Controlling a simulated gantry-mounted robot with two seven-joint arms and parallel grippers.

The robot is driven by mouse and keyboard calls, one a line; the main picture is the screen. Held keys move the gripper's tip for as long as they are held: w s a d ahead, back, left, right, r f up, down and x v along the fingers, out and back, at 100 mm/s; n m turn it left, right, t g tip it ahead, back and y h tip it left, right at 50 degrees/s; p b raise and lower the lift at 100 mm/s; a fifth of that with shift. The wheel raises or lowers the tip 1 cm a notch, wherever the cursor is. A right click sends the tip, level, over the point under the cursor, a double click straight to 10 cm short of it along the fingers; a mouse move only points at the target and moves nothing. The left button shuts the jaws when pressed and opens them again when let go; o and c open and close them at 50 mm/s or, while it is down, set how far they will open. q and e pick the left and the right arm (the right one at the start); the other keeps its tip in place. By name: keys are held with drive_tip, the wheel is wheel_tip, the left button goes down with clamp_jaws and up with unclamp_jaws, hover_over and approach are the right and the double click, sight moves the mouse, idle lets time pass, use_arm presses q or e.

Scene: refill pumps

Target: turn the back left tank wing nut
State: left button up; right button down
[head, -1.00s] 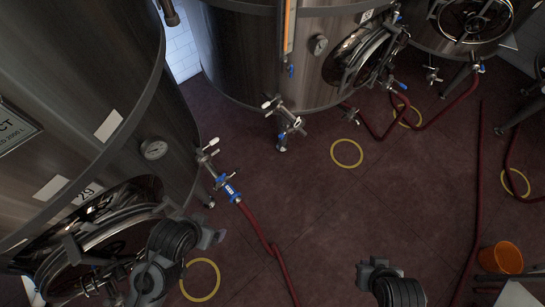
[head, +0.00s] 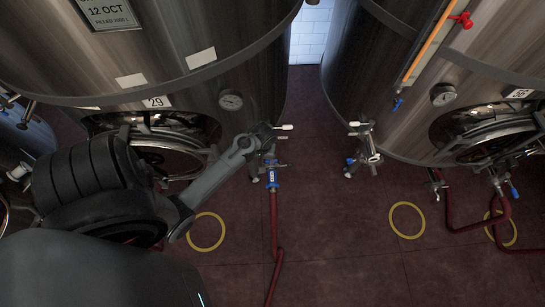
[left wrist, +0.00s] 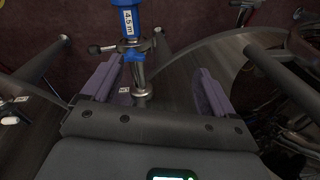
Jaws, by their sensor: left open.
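The tank (head: 190,60) marked 29 stands at left in the head view. Its outlet valve (head: 272,150) has a white-tipped handle, with a blue hose fitting (head: 272,178) below. My left gripper (head: 257,152) is at this valve. In the left wrist view my left gripper (left wrist: 155,75) is open, with a finger on each side of the metal outlet pipe (left wrist: 140,82). The blue fitting (left wrist: 127,22) and a metal clamp (left wrist: 122,48) with a side piece lie just beyond the fingertips. I cannot clearly make out the wing nut. My right gripper is not in view.
A second tank (head: 420,60) with its own valve (head: 364,150) stands to the right. A red hose (head: 275,235) runs down from the blue fitting across the floor. Yellow rings (head: 407,220) mark the floor, and the floor between the tanks is clear.

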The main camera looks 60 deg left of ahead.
use_arm(q)
drive_tip(key=w+a+f+n+h+b, duration=0.1)
drive_tip(key=w+a+f+n, duration=0.15)
drive_tip(key=w, duration=0.35)
drive_tip(key=shift+t, duration=0.3)
wheel_tip(320, 180, down, 10)
drive_tip(key=shift+w+r+b, duration=0.1)
drive_tip(key=shift+r+b, duration=0.05)
drive_tip(key=shift+b, duration=0.65)
drive_tip(key=c, duration=1.1)
drive_tip(key=shift+o, duration=0.2)
